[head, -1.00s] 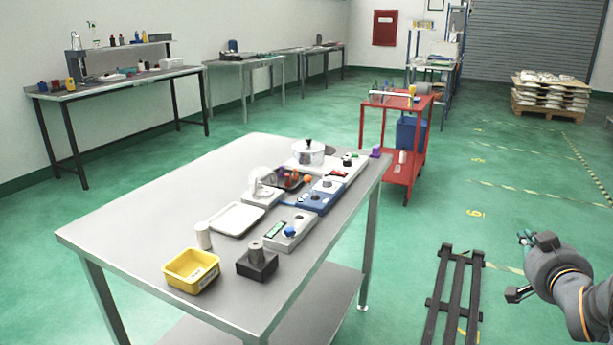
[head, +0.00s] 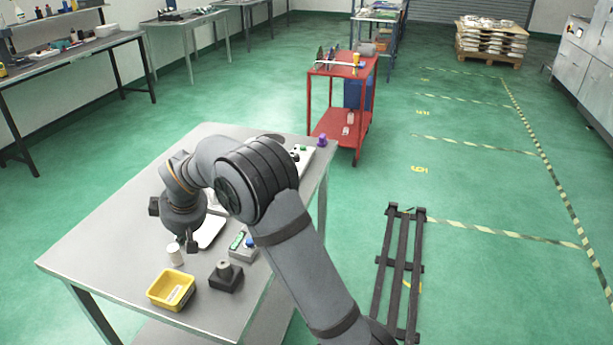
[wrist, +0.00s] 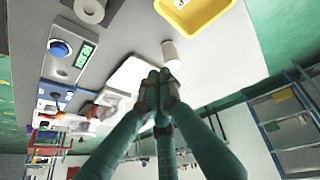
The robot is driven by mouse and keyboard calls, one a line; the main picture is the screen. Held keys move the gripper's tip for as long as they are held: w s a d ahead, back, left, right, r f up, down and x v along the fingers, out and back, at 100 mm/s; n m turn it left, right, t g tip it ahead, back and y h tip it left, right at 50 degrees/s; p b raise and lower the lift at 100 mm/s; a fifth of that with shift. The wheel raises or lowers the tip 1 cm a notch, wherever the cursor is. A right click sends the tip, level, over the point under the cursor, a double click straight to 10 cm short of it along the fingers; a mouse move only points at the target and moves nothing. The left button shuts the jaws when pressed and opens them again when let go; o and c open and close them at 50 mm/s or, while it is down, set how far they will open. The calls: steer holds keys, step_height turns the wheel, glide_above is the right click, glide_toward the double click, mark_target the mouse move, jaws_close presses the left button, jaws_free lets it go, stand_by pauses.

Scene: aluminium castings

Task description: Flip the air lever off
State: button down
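I cannot make out the air lever for sure. A blue unit with a round knob (wrist: 55,95) lies on the table at the left of the wrist view; in the head view my arm hides that part of the table. A grey box with a blue button and green display (wrist: 68,60) is beside it, and shows in the head view (head: 243,247).
A yellow bin (head: 171,290) and a black block with a grey cylinder (head: 225,277) stand at the table's near end. The table's left side is clear. A red cart (head: 343,68) stands behind, and a black rack (head: 400,268) lies on the floor at right.

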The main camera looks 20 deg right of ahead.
steer(key=s+a+r+n+g+p, duration=0.2)
steer(key=s+a+n+p, duration=0.1)
steer(key=s+a, duration=1)
steer(key=s+a+r+n+g+p, duration=0.3)
steer(key=s+a+n+p, duration=0.1)
steer(key=s+a, duration=0.8)
steer(key=shift+s+a+h, duration=0.3)
steer(key=shift+s+a, duration=0.1)
steer(key=shift+a, duration=0.05)
